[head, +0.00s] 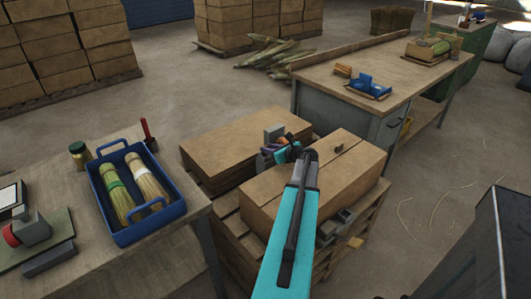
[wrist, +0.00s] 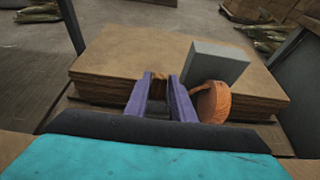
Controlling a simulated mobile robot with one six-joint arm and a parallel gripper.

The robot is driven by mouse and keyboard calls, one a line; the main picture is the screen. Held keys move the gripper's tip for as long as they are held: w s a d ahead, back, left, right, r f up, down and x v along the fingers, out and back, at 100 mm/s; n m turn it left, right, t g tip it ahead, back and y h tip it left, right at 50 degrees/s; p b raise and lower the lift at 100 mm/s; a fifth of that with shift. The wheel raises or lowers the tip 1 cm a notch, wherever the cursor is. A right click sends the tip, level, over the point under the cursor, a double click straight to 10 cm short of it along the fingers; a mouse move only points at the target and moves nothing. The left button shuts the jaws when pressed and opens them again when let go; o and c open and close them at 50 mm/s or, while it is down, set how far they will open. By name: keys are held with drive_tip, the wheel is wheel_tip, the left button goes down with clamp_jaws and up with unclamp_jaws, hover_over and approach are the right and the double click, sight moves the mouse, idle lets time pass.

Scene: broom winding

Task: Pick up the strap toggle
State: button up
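My gripper (wrist: 159,84) has two purple fingers set apart, with a clear gap between them. It also shows in the head view (head: 268,150), low beside the left carton stack. A small orange-brown piece (wrist: 158,76) shows between or just beyond the fingertips; I cannot tell whether they touch it. Right of the fingers, an orange round piece (wrist: 214,102) stands against an upright grey block (wrist: 216,63). The grey block also shows in the head view (head: 273,132). I cannot tell for sure which small piece is the strap toggle.
Flat carton stacks (head: 235,140) lie on a wooden pallet (head: 240,228); a small brown piece (head: 338,147) lies on the right stack. A blue tray (head: 125,235) with brush heads is on the left table. A workbench (head: 420,75) stands behind. Open floor (head: 440,180) lies to the right.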

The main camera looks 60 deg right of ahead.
clamp_jaws()
drive_tip(key=shift+r, duration=0.15)
wheel_tip(320, 180, up, 10)
idle(0.6)
idle(0.5)
